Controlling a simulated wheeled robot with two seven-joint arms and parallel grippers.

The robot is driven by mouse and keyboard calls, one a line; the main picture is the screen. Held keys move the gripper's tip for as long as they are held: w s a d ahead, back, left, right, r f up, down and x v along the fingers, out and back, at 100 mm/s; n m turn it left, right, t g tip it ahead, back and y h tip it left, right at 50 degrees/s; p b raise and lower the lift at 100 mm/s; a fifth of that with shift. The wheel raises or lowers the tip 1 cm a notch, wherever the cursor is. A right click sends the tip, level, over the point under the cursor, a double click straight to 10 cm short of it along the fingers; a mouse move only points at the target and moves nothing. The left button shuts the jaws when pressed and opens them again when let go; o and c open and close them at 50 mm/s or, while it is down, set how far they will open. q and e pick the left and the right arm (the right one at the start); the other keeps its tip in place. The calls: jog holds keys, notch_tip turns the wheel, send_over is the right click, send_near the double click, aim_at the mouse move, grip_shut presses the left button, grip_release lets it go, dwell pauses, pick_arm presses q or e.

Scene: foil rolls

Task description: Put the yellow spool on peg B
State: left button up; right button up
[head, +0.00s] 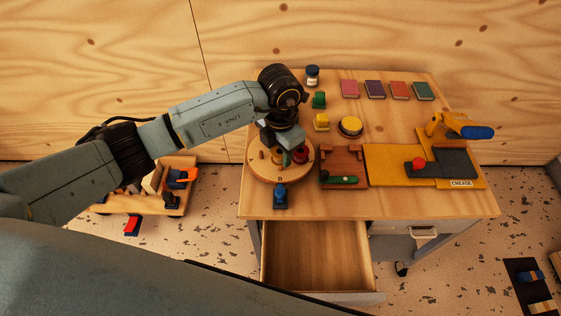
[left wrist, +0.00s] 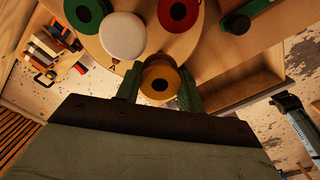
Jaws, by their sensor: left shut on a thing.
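The yellow spool (left wrist: 160,84), with a dark hole in its middle, sits between the two fingers of my left gripper (left wrist: 159,88), which is shut on it. In the head view my left gripper (head: 283,146) is over the round wooden board (head: 259,170), and its wrist hides the spool. In the left wrist view the spool overlaps the edge of the board (left wrist: 195,45); I cannot tell its height above it. The board carries a red spool (left wrist: 178,12), a green spool (left wrist: 85,14) and a white round piece (left wrist: 123,36). A letter A shows on the board; peg B is not clear. My right gripper is out of view.
A brown tray (head: 343,158) and a yellow creasing board (head: 390,165) lie to the right. A yellow round tin (head: 350,127) and small blocks stand behind. The drawer (head: 315,250) below is open and empty.

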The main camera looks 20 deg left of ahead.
aim_at(280, 163)
pick_arm(q)
jog(key=shift+w+f+b, duration=0.1)
jog(key=shift+f+b, duration=0.25)
jog(key=shift+f, duration=1.9)
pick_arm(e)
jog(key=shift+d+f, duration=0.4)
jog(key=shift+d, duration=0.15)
pick_arm(q)
jog(key=shift+f, duration=0.1)
jog(key=shift+f, duration=0.15)
jog(key=o, duration=1)
jog(key=shift+c, duration=0.2)
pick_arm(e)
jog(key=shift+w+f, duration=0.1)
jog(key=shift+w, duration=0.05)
